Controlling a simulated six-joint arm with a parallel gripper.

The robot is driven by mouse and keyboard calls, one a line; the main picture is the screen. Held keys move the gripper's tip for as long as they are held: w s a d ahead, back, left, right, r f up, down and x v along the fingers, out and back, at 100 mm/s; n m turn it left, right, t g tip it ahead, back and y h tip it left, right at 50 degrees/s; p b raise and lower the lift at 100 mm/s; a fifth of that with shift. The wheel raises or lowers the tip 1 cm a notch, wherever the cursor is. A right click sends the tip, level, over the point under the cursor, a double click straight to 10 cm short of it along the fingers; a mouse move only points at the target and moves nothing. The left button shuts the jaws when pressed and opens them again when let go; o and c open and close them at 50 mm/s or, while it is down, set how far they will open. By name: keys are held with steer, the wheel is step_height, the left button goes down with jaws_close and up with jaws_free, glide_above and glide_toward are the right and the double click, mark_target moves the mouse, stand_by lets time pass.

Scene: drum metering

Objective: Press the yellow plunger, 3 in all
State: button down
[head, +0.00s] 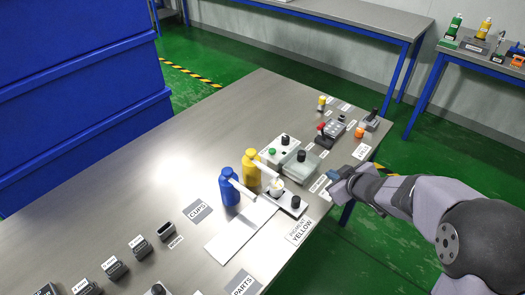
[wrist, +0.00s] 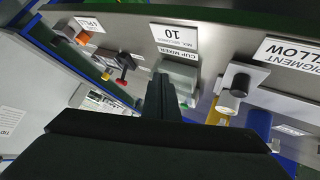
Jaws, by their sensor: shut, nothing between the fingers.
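The yellow bottle (head: 251,172) stands upright on the bench with a yellow top and a white spout. It shows in part in the wrist view (wrist: 222,108). A white cup (head: 277,185) stands near its spout on a grey plate with a black knob (head: 296,202). A PIGMENT YELLOW label (head: 301,231) lies in front. My gripper (head: 338,177) is at the bench's right edge, right of the yellow bottle and apart from it. In the wrist view its dark fingers (wrist: 161,98) are shut and empty, with the cup mixer beyond them.
The blue bottle (head: 229,187) stands just left of the yellow one, with a white sheet (head: 240,231) in front. A red-handled lever (head: 323,136) is farther back. The bench's back left is clear.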

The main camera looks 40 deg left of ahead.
steer(key=s+a+r+n+g+y, duration=0.2)
steer(key=s+a+r+g+y, duration=0.4)
steer(key=s+a+r, duration=0.4)
step_height(320, 180, up, 2)
steer(key=shift+s+n+y, duration=0.3)
steer(key=shift+s+y, duration=0.15)
steer(key=shift+y, duration=0.25)
steer(key=shift+a, duration=0.1)
steer(key=p, duration=0.3)
glide_above(251, 153)
steer(key=f+v, duration=0.1)
steer(key=v, duration=0.1)
steer(key=shift+w+d+f, duration=0.1)
steer(key=shift+f, duration=0.4)
steer(key=shift+w+d+f, duration=0.1)
steer(key=shift+d+f, duration=0.05)
steer(key=shift+f, duration=0.35)
step_height(251, 153, down, 2)
steer(key=shift+d+f, duration=0.1)
steer(key=shift+f, duration=0.9)
steer(key=shift+f, duration=0.15)
